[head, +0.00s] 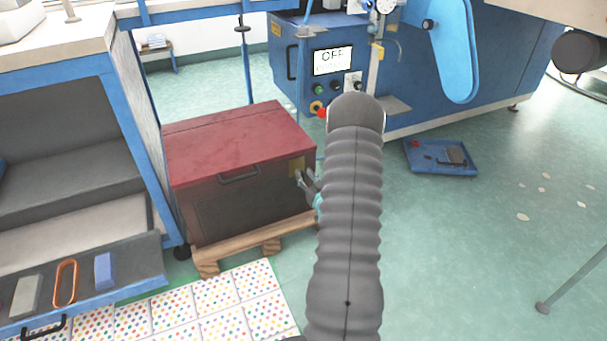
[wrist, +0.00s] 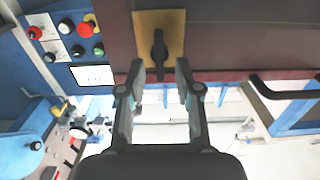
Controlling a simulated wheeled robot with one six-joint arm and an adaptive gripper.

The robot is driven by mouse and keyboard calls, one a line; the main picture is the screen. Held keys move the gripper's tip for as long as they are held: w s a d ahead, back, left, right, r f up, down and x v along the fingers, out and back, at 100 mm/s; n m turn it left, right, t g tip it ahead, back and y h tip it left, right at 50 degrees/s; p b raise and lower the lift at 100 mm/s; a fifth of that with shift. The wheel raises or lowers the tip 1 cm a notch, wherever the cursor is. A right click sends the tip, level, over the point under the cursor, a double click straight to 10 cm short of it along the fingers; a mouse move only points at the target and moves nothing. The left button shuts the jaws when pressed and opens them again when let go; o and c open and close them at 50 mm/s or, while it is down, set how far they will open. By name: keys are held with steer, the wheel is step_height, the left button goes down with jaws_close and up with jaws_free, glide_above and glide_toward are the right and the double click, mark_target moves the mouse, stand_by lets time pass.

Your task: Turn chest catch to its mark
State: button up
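The chest (head: 240,135) has a red lid and a dark front, and stands on a wooden pallet. Its catch is a dark lever (wrist: 159,48) on a brass-yellow plate (wrist: 175,22). In the wrist view, which looks upside down, the lever's long end points toward the lid edge. The plate also shows in the head view (head: 297,165). My gripper (wrist: 160,66) is open and empty, its fingertips either side of the lever's end; contact cannot be told. In the head view my gripper (head: 305,180) is at the chest's right front, partly hidden by my arm. No mark is discernible.
A black handle (head: 239,175) sits left of the catch on the chest front. A blue machine (head: 290,62) with an OFF screen stands behind. A blue tray (head: 425,163) lies on the floor to the right. A blue-framed bench (head: 140,110) stands left.

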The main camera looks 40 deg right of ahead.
steer(key=shift+w+d, duration=0.15)
steer(key=shift+w, duration=0.55)
jaws_close()
